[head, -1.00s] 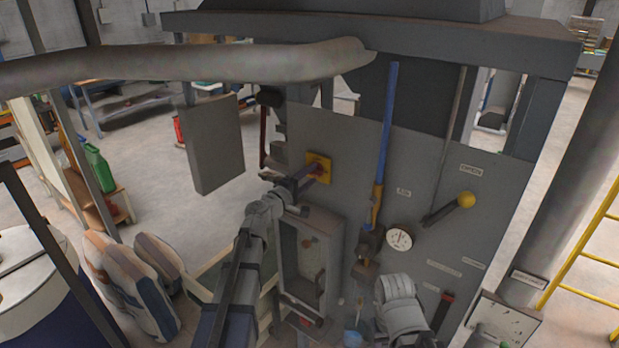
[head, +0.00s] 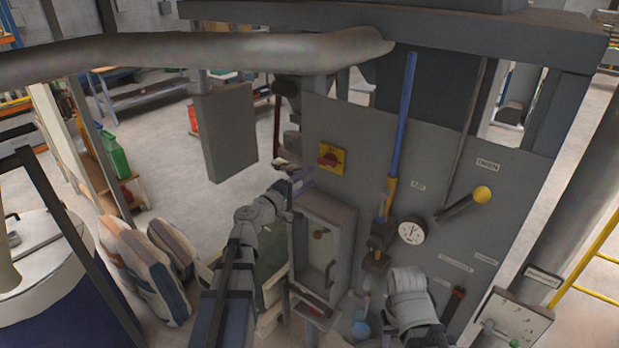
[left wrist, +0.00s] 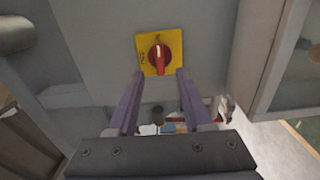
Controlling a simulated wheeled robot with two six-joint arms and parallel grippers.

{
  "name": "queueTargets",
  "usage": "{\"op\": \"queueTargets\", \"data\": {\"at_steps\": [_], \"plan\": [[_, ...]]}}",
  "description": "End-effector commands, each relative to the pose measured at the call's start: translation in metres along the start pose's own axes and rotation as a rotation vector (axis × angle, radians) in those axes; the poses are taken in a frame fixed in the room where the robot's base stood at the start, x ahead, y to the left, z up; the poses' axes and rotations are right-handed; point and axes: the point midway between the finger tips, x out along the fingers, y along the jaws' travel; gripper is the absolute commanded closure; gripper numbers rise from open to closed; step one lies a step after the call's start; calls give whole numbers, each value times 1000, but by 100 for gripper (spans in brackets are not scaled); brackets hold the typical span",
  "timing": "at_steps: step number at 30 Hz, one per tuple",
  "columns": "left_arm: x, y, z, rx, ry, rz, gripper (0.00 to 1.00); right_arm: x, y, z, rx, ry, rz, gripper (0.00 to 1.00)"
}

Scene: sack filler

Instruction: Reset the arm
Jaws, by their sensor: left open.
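A red rotary switch (head: 330,158) on a yellow square plate sits on the grey machine panel (head: 440,200). The switch also shows in the left wrist view (left wrist: 159,60), its pale pointer line standing about upright. My left gripper (head: 301,181) is open, its purple fingers apart and empty, just to the left of and below the switch. In the left wrist view the fingers (left wrist: 160,78) point at the plate with the knob seen between and beyond their tips; they look clear of it.
A yellow-knobbed lever (head: 482,194), a dial gauge (head: 411,231) and a blue-handled bar (head: 405,110) are on the panel to the right. An open grey box (head: 325,245) stands below the switch. A grey panel (head: 228,132) hangs to the left. Filled sacks (head: 150,270) stand lower left.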

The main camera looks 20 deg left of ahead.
Motion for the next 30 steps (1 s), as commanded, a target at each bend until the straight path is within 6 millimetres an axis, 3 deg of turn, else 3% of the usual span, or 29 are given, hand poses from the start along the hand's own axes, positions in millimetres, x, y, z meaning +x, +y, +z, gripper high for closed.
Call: {"op": "queueTargets", "data": {"at_steps": [5,7,11,17,21,25,27,30], "plan": [[0,-1,2,3,-4,-2,50,1,0,0,0,0,0,50],[2,-8,12,20,-28,-16,50,5,0,0,0,0,0,50],[9,-42,63,115,-154,-94,50,20,-2,-1,-1,0,0,50],[-1,-134,177,362,-474,-314,50,53,-5,-3,-3,1,1,50],[-33,-208,242,556,-706,-505,50,78,-7,-5,-5,1,1,50],[-82,-279,284,760,-921,-724,50,104,-9,-6,-7,1,2,50],[-110,-310,294,870,-1018,-851,50,117,-11,-7,-8,1,2,50],[-145,-341,296,1007,-1115,-1018,50,131,-12,-8,-9,2,2,50]]}}
